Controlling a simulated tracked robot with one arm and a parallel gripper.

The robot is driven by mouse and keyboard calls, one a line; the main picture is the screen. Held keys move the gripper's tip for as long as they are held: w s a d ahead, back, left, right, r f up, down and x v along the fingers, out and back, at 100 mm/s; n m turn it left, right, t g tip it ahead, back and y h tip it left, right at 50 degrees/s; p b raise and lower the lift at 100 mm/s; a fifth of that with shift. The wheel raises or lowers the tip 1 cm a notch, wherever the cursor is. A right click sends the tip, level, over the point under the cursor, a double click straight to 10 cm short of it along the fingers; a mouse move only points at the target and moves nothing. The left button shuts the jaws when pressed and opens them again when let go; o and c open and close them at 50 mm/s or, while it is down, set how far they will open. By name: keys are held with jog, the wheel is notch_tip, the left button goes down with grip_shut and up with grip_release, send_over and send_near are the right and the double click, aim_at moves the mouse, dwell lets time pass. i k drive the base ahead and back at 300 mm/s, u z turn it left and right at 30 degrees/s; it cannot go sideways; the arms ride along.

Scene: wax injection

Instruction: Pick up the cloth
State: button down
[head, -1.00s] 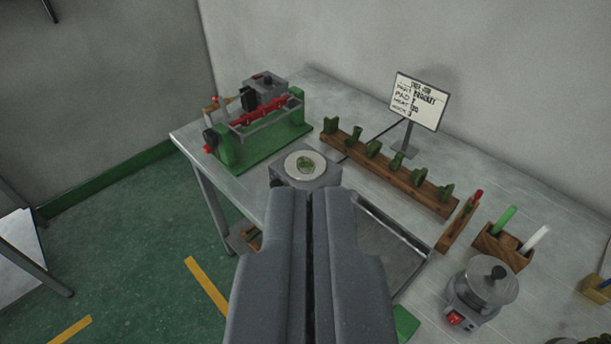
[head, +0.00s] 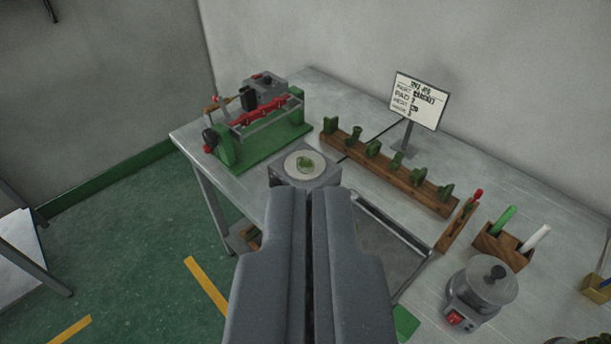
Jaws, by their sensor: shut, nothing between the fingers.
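My gripper (head: 313,192) is shut and empty in the lower middle of the head view, pointing away over the front part of the workbench (head: 335,95). I cannot make out a cloth anywhere in this view. The gripper hides part of the bench front and of the grey block with a round pale plate (head: 304,164) just beyond its tips.
A green-based machine (head: 258,125) stands at the bench's far left. A wooden rack with green pieces (head: 398,180), a sign (head: 418,101), a wooden holder with green and white sticks (head: 493,245) and a grey pot (head: 482,285) stand to the right. Green floor lies left.

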aim_at(406, 323)
jog(key=z, duration=0.45)
jog(key=k, duration=1.2)
jog(key=z, duration=0.05)
